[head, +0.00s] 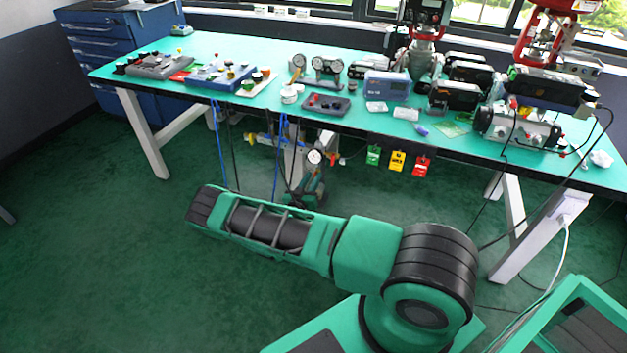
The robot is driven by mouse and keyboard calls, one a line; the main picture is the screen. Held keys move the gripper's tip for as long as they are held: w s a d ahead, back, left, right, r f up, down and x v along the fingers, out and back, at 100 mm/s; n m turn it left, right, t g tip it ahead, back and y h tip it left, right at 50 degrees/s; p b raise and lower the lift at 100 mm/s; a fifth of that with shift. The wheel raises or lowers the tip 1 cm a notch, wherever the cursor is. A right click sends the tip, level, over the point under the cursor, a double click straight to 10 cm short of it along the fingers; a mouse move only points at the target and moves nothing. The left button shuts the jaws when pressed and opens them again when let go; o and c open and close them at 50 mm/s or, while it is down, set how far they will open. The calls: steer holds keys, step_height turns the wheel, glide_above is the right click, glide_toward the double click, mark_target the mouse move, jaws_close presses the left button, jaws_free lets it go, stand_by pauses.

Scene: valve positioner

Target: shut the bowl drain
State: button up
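Under the bench's front edge, an air-line assembly (268,140) with blue and yellow parts hangs among hoses. A round white-faced gauge (315,157) sits at its right. The bowl and its drain are too small and too hidden to make out, so I cannot tell the drain's position. My green and black arm stretches leftward across the foreground, below the gauge. A small green and dark part just behind it, under the gauge, may be my wrist. I cannot make out my gripper's fingers or anything held in them.
The green-topped bench (225,48) carries instruments, gauges and valve actuators. Blue hoses (217,140) and black cables hang in front of the assembly. Red, yellow and green tags (397,161) hang at the front edge. White legs (143,135) stand below. Floor at left is clear.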

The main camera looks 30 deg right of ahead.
steer(key=shift+s, duration=0.1)
steer(key=v, duration=1)
steer(key=shift+s+a, duration=0.2)
steer(key=shift+a, duration=0.05)
steer(key=x, duration=1)
stand_by(0.3)
steer(key=shift+s+d+f, duration=0.1)
jaws_close()
